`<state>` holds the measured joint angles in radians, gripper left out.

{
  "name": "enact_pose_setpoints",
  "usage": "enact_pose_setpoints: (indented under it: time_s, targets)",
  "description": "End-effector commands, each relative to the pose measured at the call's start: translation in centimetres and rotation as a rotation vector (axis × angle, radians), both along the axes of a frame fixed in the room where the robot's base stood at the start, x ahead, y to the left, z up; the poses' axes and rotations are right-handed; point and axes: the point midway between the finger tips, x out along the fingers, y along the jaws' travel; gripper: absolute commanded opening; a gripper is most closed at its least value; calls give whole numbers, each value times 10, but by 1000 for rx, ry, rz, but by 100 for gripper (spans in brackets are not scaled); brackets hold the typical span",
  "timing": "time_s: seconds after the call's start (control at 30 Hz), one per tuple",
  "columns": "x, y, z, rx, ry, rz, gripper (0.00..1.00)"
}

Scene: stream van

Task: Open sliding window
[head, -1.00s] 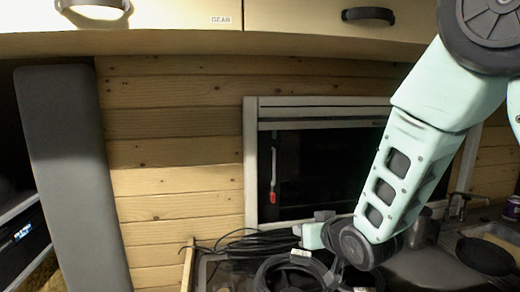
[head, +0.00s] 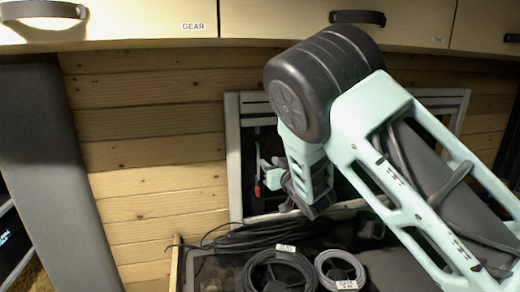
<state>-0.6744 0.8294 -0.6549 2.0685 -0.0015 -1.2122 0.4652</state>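The sliding window (head: 235,165) has a pale frame and dark glass and is set in the wood-plank wall at the middle. A thin upright handle with a red lower end (head: 257,190) shows near the window's left side. My gripper (head: 268,172) is in front of the left part of the window, close beside the handle. I cannot tell whether it touches the handle or whether its fingers are open. My arm hides much of the middle and right of the window, so how far the pane stands open is unclear.
Overhead cabinets (head: 250,18) with dark handles run above the window. Below it, cable coils (head: 280,272) and loose black cables (head: 255,236) lie in a wood-edged tray. A grey upright panel (head: 40,170) stands at the left.

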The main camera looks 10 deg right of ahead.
Motion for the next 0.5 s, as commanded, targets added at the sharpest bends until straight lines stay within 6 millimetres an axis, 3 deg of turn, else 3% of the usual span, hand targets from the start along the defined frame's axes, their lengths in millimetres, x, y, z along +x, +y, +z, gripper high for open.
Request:
enact_pose_setpoints:
  time_s: [0.2, 0.5]
  targets:
    - [44, 8, 4, -1, 0, 0, 30]
    - [75, 14, 1, 1, 0, -2, 30]
